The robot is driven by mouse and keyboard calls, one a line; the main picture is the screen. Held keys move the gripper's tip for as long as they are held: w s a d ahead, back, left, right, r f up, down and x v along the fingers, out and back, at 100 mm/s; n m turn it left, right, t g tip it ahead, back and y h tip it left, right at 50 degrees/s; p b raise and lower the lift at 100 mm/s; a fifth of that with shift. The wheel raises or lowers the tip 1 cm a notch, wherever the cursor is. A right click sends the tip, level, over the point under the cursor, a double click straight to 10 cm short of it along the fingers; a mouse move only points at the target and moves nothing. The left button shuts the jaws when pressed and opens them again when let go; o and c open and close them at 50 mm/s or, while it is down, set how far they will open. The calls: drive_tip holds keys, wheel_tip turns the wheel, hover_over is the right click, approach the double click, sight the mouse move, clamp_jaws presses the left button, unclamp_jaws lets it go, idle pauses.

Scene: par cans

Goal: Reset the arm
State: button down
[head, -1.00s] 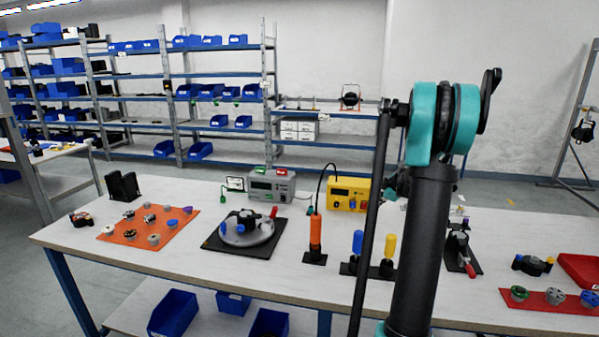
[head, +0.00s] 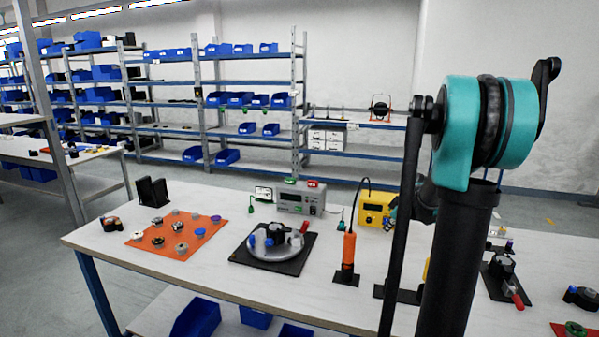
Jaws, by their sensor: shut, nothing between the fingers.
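My arm stands at the right of the head view, folded upright. Its large teal and black joint (head: 487,125) is at the top, above a thick black link. A thin dark link runs down beside it on the left. Another teal and black part of my arm shows partly behind the link, over the far side of the table. I cannot make out my gripper's fingers; they are hidden behind the arm or out of frame.
The white worktable (head: 215,285) holds an orange mat (head: 160,246) with several small parts, a round fixture on a black plate (head: 240,256), a grey instrument (head: 300,201), a yellow instrument (head: 373,209) and an orange-handled tool (head: 348,252). Shelves (head: 250,84) with blue bins stand behind.

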drive_tip(key=s+a+f+m, duration=0.2)
drive_tip(key=s+a+m, duration=0.1)
drive_tip(key=s, duration=0.7)
drive_tip(key=s+a+f+m+g+h, duration=0.1)
drive_tip(key=s+a+f+m, duration=0.2)
drive_tip(key=s, duration=0.7)
drive_tip(key=s+a+f+m+g+h, duration=0.1)
drive_tip(key=s+a+f+m, duration=0.2)
drive_tip(key=s+a, duration=0.3)
drive_tip(key=shift+s+f+m, duration=0.1)
drive_tip(key=shift+s+m, duration=0.5)
drive_tip(key=shift+s, duration=1.9)
